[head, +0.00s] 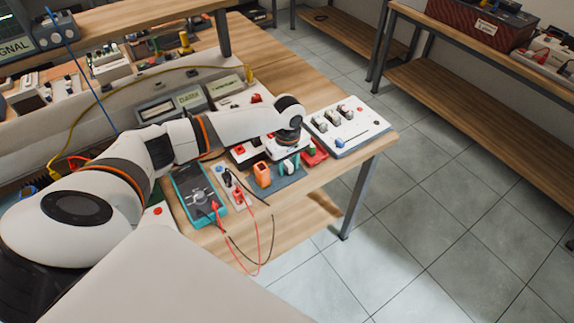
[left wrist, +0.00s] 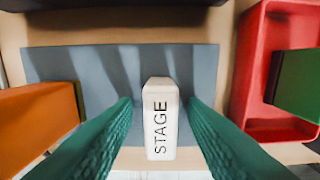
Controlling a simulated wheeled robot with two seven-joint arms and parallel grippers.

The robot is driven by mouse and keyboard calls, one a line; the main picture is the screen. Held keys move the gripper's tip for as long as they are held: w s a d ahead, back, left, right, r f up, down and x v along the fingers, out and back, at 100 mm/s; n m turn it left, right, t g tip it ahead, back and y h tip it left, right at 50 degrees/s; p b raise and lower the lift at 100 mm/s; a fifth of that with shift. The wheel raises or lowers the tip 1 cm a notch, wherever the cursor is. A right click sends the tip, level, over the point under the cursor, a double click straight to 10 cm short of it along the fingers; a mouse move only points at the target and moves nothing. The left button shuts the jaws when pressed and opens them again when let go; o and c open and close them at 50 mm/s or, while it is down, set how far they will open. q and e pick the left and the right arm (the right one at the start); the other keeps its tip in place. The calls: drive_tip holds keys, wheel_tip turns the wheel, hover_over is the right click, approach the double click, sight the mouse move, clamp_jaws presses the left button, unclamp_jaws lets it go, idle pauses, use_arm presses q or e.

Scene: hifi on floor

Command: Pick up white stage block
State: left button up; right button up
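The white stage block (left wrist: 161,122), marked STAGE, stands on a blue-grey mat (left wrist: 70,64) in the left wrist view. My left gripper (left wrist: 160,104) is open, with one green finger on each side of the block and a visible gap on both sides. In the head view my left gripper (head: 290,164) points down over the mat (head: 286,183) near the table's front edge. The block is mostly hidden by the fingers there. My right gripper is not in view.
An orange block (head: 262,174) is left of the gripper, and a red tray (head: 316,156) holding a green block (left wrist: 300,84) is to the right. A teal multimeter (head: 194,190) with loose leads lies farther left. A white switch panel (head: 346,126) is at the table's right end.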

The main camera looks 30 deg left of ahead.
sight(288, 162)
use_arm(q)
clamp_jaws()
drive_tip(key=shift+r, duration=0.1)
wheel_tip(288, 162, up, 10)
drive_tip(key=shift+f+b, duration=0.1)
drive_tip(key=shift+b, duration=0.3)
drive_tip(key=c, duration=0.6)
unclamp_jaws()
clamp_jaws()
